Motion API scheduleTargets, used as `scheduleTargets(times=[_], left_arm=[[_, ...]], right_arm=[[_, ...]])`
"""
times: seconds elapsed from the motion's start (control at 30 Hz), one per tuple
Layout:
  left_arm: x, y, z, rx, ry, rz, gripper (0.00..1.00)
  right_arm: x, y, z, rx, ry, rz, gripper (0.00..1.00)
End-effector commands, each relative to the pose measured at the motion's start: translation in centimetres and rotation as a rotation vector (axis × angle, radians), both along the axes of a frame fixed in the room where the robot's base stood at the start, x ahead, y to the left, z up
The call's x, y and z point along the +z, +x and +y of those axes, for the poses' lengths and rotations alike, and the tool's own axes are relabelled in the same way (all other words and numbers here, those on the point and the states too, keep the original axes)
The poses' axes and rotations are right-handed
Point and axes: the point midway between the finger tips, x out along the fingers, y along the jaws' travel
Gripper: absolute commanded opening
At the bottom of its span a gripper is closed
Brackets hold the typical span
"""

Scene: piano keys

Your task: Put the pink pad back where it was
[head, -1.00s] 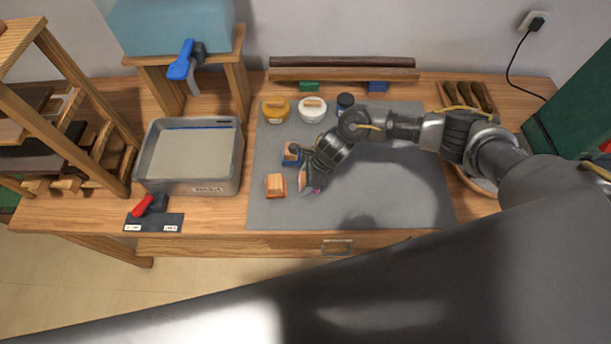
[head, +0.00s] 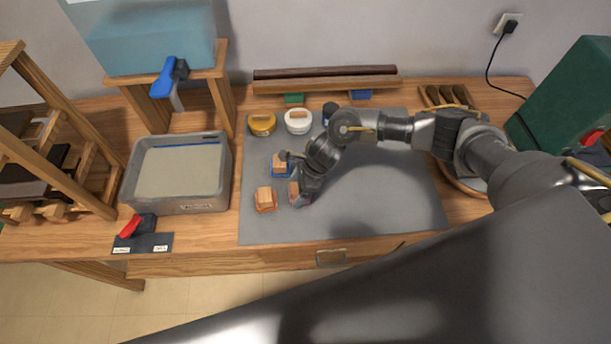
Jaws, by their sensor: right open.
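The pink pad (head: 294,192), a small block with a wooden top, shows partly at the tip of my right gripper (head: 302,194). It stands on the grey mat, to the right of the red-edged wooden block (head: 265,199) and below the blue-based block (head: 280,166). My right gripper is open and points down close beside the pink pad. The wrist hides part of the pad, and I cannot tell whether the fingers touch it. My left gripper is not in view.
The grey mat (head: 390,190) is clear to the right. A grey tray (head: 178,175) and a red-handled tool (head: 131,227) lie left. Wooden bars (head: 325,85) line the back.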

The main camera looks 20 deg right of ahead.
Motion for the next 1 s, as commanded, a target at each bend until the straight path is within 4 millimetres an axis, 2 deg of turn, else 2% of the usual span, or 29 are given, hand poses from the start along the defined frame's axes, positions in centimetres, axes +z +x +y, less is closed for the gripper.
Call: scheduleTargets(times=[0.3,0.5,0.67,1.0], left_arm=[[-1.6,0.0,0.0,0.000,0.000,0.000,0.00],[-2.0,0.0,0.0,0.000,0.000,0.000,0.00],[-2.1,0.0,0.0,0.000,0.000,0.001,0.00],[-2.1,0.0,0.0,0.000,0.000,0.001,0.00]], right_arm=[[6.1,-0.6,-2.6,0.002,0.000,-0.005,0.77],[8.4,-0.9,-3.6,0.001,0.000,-0.003,0.77],[9.1,-1.0,-3.8,0.000,-0.001,-0.002,0.77],[9.1,-1.0,-3.8,0.001,0.000,-0.001,0.77]])
